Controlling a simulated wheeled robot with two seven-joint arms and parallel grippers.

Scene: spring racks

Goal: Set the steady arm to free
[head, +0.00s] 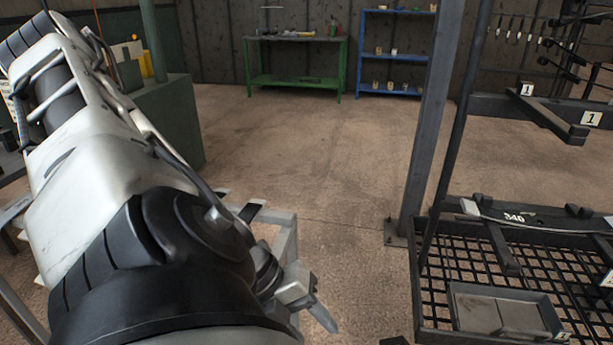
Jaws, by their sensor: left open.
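No part in view is clearly marked as the steady arm, so I cannot tell which one it is or how it is set. A thin dark pole (457,140) leans beside a grey upright post (428,120) on the right. My left gripper (317,306) is at the lower middle, low and left of the rack. Its fingers are open, with nothing seen between them. My left arm fills the left side and hides what is behind it. My right gripper is not in view.
A rack with a mesh base (440,283), a bar labelled 340 (482,212) and a grey tray (500,312) stands at right. Dark beams marked 1 (550,112) jut out above. A green bench (297,82) and blue shelf (393,53) stand behind. The middle floor is clear.

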